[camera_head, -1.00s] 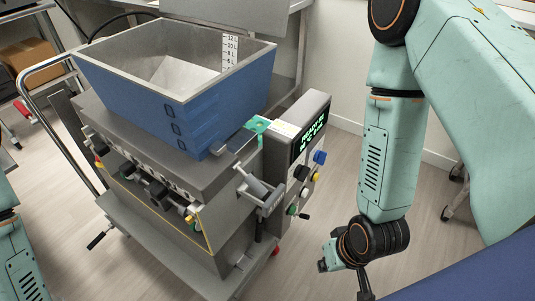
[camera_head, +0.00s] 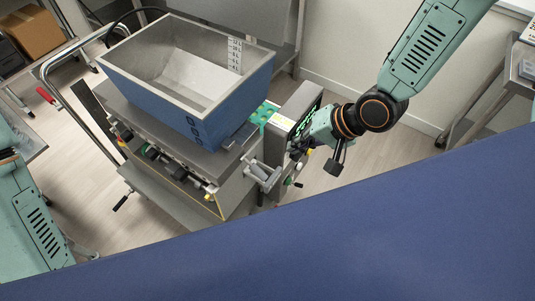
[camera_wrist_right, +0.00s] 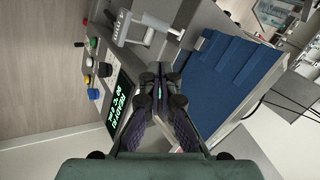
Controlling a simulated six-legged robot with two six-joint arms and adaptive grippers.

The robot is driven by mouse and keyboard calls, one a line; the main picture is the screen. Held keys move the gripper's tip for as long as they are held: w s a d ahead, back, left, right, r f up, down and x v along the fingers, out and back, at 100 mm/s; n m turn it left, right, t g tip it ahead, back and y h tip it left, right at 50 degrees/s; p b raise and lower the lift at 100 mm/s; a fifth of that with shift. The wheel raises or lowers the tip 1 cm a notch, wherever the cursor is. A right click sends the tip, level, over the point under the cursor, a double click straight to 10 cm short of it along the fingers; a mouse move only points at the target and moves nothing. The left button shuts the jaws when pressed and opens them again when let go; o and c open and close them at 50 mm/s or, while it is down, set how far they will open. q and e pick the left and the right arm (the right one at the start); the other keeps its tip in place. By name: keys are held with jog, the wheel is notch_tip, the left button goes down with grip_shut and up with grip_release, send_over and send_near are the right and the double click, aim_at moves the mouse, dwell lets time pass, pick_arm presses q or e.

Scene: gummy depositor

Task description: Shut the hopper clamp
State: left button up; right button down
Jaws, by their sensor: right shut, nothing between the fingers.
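The blue hopper (camera_head: 165,105) with a steel rim sits on the grey depositor machine. The hopper clamp, a grey metal bracket with a bar handle (camera_head: 262,172), sticks out from the machine's front right below the hopper. In the right wrist view the handle (camera_wrist_right: 123,28) shows at upper left, apart from the fingers. I cannot tell its latch state. My right gripper (camera_head: 295,151) is shut and empty, near the control panel and to the right of the clamp. It also shows in the wrist view (camera_wrist_right: 160,72). My left gripper is out of view.
The control panel (camera_wrist_right: 120,100) has a lit green display and coloured knobs (camera_wrist_right: 88,62) close to the right gripper. A metal push rail (camera_head: 75,100) stands at the machine's left. A cardboard box (camera_head: 35,33) is at the back left.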

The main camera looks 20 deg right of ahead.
jog(key=r, duration=0.2)
jog(key=m+g+b, duration=0.1)
jog(key=m+b, duration=0.1)
jog(key=m, duration=0.2)
send_near(261, 172)
jog(key=x, duration=0.5)
jog(key=shift+w+a+f, duration=0.1)
jog(key=shift+w+f, duration=0.05)
jog(key=shift+f, duration=0.15)
jog(key=shift+w+a+f, duration=0.3)
jog(key=shift+f, duration=0.2)
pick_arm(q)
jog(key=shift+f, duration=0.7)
pick_arm(e)
jog(key=shift+s, duration=0.1)
